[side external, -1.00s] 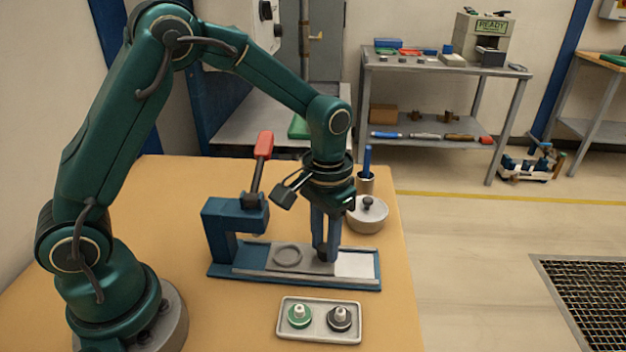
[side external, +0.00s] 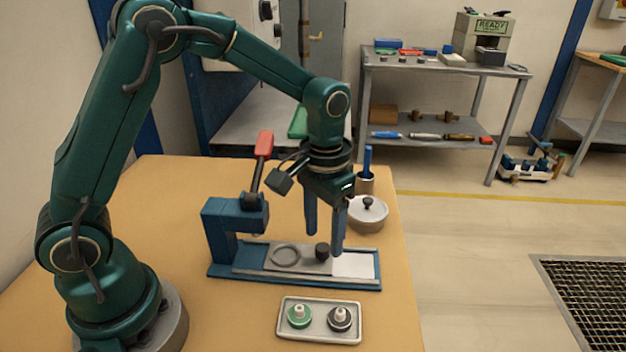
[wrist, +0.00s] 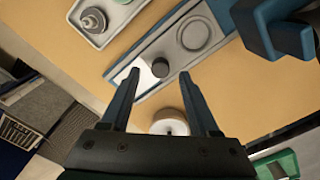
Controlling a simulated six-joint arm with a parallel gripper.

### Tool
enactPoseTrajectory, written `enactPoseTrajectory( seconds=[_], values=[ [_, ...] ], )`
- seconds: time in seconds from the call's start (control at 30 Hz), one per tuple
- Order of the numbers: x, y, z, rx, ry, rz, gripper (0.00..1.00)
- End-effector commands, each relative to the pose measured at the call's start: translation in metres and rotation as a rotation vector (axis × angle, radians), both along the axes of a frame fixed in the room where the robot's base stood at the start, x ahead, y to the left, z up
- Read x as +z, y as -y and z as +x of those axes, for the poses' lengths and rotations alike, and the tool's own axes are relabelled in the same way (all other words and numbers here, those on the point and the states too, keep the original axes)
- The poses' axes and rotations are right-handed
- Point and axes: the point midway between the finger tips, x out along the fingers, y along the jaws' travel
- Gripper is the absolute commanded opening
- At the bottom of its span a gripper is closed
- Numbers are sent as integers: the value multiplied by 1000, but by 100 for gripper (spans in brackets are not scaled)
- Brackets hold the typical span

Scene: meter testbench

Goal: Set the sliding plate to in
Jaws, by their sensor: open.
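The sliding plate (side external: 305,263) is a grey slab with a round ring recess and an upright black knob (side external: 322,251). It sits in a blue railed base (side external: 225,271), its left end close to the blue press frame. A white strip of the base shows bare to its right. In the wrist view the plate (wrist: 213,25) and knob (wrist: 160,67) also show. My gripper (side external: 324,242) points down, open and empty. Contact with the plate cannot be told.
A blue press (side external: 232,215) with a red-tipped lever (side external: 264,146) stands over the base's left end. A tray (side external: 320,336) with a green and a black piece lies in front. A lidded round pot (side external: 368,214) and a cup (side external: 365,184) stand behind right.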

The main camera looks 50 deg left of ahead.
Motion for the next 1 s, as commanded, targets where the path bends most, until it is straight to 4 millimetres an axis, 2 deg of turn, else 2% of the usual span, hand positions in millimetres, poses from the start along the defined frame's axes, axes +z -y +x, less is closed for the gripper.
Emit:
enactPoseTrajectory(
  seconds=[0.1, 0.3, 0.57, 0.8, 1.0],
  values=[
    [17, 0, 1, 0, 6, -1, 62],
    [30, 0, 0, 0, 2, 0, 62],
    [30, 0, 0, -5, 1, 0, 62],
    [29, 2, -2, -270, 3, 29, 62],
    [13, 1, -3, -320, -3, 35, 62]
  ],
)
